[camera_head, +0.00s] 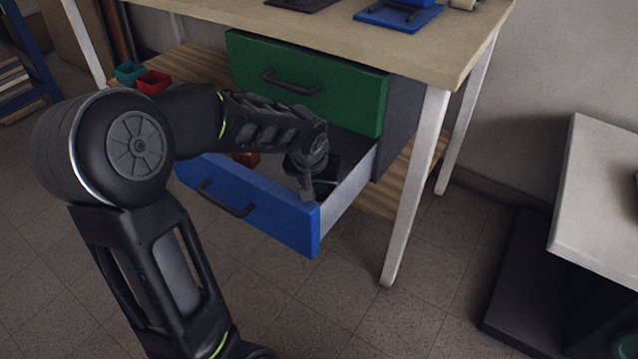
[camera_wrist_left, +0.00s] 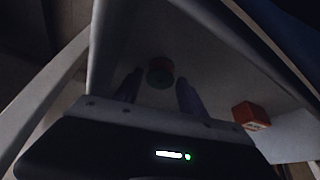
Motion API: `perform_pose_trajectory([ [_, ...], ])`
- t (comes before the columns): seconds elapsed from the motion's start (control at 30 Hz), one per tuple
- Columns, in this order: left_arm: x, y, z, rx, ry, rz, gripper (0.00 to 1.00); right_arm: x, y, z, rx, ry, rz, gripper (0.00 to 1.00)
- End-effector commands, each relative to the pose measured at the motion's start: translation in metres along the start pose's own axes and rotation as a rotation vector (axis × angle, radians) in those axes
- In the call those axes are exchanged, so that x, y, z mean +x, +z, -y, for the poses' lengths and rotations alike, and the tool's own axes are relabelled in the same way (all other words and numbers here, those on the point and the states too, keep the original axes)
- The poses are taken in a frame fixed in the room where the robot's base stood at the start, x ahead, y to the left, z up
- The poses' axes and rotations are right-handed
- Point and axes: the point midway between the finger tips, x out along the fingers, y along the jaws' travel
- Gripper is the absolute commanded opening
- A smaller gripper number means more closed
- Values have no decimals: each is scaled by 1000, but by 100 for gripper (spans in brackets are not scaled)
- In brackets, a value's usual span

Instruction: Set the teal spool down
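My left gripper (camera_head: 310,186) reaches down into the open blue drawer (camera_head: 235,203). In the left wrist view its two fingers (camera_wrist_left: 158,80) are spread apart. The teal spool (camera_wrist_left: 160,77), small and round with a reddish part, shows on the pale drawer floor between and just beyond the fingertips. A gap shows on both sides of it, so the fingers do not appear to touch it. The spool is hidden in the head view. My right gripper is in neither view.
A red block (camera_wrist_left: 252,116) lies in the drawer, and it also shows in the head view (camera_head: 247,159). A shut green drawer (camera_head: 320,85) sits above, under the tabletop (camera_head: 330,28). Teal (camera_head: 129,72) and red (camera_head: 152,82) bins stand on the lower shelf.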

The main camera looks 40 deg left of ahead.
Motion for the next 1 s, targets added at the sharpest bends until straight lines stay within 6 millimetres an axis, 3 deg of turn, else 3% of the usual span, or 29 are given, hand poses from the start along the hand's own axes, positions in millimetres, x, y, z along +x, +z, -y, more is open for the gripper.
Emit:
perform_pose_trajectory([
  [0.03, 12, 14, 1, 2, -1, 28, 53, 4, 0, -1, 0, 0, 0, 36],
  [0.1, 13, 14, 1, 1, -2, 28, 58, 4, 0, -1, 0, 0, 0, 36],
  [0.37, 13, 14, 2, 1, -3, 28, 58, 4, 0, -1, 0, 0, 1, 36],
  [0.57, 1, 10, 3, 1, -4, 28, 58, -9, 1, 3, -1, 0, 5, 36],
  [0.67, -13, 7, 2, 2, -3, 25, 58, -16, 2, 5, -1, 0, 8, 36],
  [1.0, -92, 1, 0, 3, -1, 16, 58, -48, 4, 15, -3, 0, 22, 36],
])
